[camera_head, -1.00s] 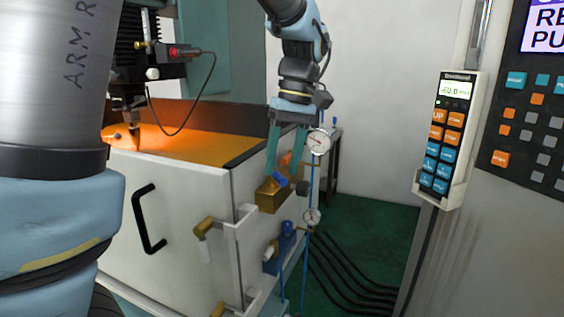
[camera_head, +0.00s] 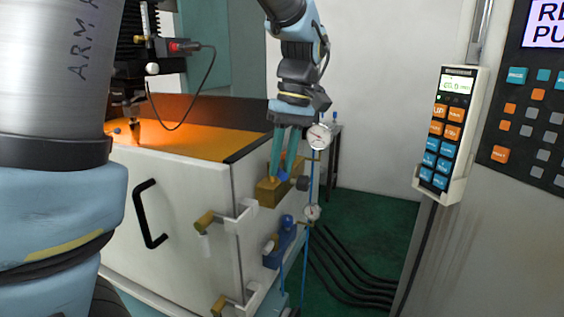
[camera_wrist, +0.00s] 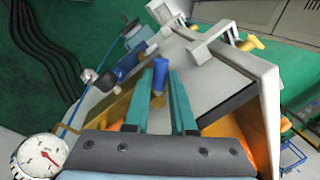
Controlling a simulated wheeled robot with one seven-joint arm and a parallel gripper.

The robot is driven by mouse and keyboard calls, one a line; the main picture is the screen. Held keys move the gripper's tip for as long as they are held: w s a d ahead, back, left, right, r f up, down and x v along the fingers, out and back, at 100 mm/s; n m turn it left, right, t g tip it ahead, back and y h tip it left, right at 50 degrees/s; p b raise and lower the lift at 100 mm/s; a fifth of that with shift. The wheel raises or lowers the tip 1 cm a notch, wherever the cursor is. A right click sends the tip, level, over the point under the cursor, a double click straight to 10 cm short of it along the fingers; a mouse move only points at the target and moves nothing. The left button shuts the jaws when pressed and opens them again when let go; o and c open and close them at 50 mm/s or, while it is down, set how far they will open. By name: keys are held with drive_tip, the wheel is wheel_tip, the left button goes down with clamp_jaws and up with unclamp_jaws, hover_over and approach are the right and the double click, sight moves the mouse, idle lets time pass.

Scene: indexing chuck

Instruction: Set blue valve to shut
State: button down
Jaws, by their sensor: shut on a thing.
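The blue valve shows as a short blue handle (camera_head: 284,177) on a brass block (camera_head: 268,192) at the side of the white machine cabinet. In the wrist view the handle (camera_wrist: 160,74) stands between the two teal fingertips. My gripper (camera_head: 283,170) reaches down from above with its fingers close together, shut on the blue handle. It also shows in the wrist view (camera_wrist: 161,80). The fingers hide part of the handle and of the block, so the valve's exact angle is hard to tell.
A dial gauge (camera_head: 319,136) sits just right of my fingers, with a smaller gauge (camera_head: 312,212) below. A blue fitting (camera_head: 286,226) is under the brass block. White brackets with brass ends (camera_head: 208,221) jut from the cabinet. Black hoses cross the green floor at right.

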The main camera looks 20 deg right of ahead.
drive_tip(key=shift+a+m, duration=0.1)
drive_tip(key=shift+m, duration=0.2)
drive_tip(key=m, duration=0.2)
drive_tip(key=a+m, duration=0.1)
drive_tip(key=m, duration=0.1)
drive_tip(key=shift+a+t, duration=0.2)
drive_tip(key=shift+t, duration=0.2)
drive_tip(key=shift+w+a+m+t+b, duration=0.1)
drive_tip(key=shift+a+m+t+b, duration=0.15)
drive_tip(key=shift+m, duration=0.7)
drive_tip(key=shift+w+a+m+t+b, duration=0.1)
drive_tip(key=shift+a+m+t+b, duration=0.15)
drive_tip(key=shift+m, duration=0.7)
drive_tip(key=shift+r, duration=0.1)
drive_tip(key=c, duration=0.8)
unclamp_jaws()
drive_tip(key=shift+a, duration=0.1)
drive_tip(key=shift+o, duration=0.2)
